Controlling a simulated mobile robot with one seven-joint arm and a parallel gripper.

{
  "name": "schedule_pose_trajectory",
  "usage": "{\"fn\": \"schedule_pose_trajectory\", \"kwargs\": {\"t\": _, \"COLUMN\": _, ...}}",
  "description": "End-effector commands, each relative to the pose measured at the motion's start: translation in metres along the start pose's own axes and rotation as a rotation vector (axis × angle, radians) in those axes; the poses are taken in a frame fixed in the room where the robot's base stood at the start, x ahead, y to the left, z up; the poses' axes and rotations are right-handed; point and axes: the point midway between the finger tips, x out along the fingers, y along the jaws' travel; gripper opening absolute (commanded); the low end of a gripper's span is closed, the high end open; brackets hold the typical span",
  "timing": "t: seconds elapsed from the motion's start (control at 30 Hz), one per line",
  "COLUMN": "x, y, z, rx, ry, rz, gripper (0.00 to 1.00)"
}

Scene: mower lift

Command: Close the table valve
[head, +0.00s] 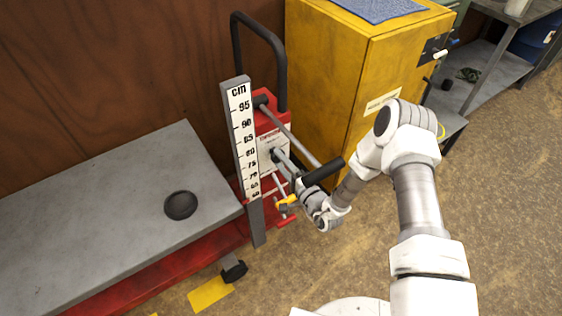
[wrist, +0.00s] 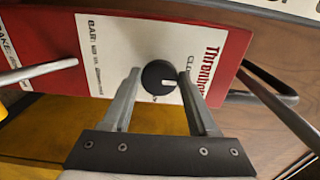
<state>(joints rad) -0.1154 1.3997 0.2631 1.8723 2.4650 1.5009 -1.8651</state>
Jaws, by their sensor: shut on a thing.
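The valve is a round black knob (wrist: 158,77) on a white panel with red edges (wrist: 105,50). Lettering beside it starts "CLO"; the rest is hidden by a finger. My gripper (wrist: 161,84) is shut on the knob, one grey finger at its left side and one at its right. A small light mark shows on the knob's lower right. In the head view, my gripper (head: 280,158) reaches up to the front panel of the red pump unit (head: 263,123), behind the height scale. The knob is mostly hidden there by the fingers.
A grey lift table (head: 100,215) with a black round pad lies left. The centimetre scale post (head: 242,140) stands close to my gripper. A black-gripped lever (head: 322,171) crosses above my wrist. A yellow cabinet (head: 335,75) stands behind right. Floor is open at front right.

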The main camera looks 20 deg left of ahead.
Motion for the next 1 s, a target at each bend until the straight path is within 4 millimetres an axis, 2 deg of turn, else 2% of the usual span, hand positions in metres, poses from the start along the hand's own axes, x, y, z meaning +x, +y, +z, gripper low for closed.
{"fn": "schedule_pose_trajectory", "kwargs": {"t": 0.17, "x": 0.000, "y": 0.000, "z": -0.001, "rx": -0.002, "ry": 0.001, "rz": 0.001, "gripper": 0.04}}
{"fn": "schedule_pose_trajectory", "kwargs": {"t": 0.2, "x": 0.000, "y": 0.000, "z": -0.001, "rx": -0.002, "ry": 0.000, "rz": 0.001, "gripper": 0.65}}
{"fn": "schedule_pose_trajectory", "kwargs": {"t": 0.33, "x": 0.000, "y": 0.000, "z": 0.000, "rx": -0.001, "ry": 0.000, "rz": 0.000, "gripper": 0.88}}
{"fn": "schedule_pose_trajectory", "kwargs": {"t": 0.63, "x": -0.001, "y": 0.000, "z": 0.000, "rx": 0.000, "ry": 0.000, "rz": 0.000, "gripper": 0.89}}
{"fn": "schedule_pose_trajectory", "kwargs": {"t": 0.73, "x": -0.006, "y": 0.000, "z": 0.000, "rx": 0.001, "ry": 0.000, "rz": 0.001, "gripper": 0.89}}
{"fn": "schedule_pose_trajectory", "kwargs": {"t": 0.87, "x": -0.026, "y": -0.001, "z": -0.001, "rx": 0.003, "ry": 0.002, "rz": 0.003, "gripper": 0.89}}
{"fn": "schedule_pose_trajectory", "kwargs": {"t": 1.0, "x": -0.059, "y": -0.001, "z": -0.001, "rx": 0.004, "ry": 0.003, "rz": 0.004, "gripper": 0.89}}
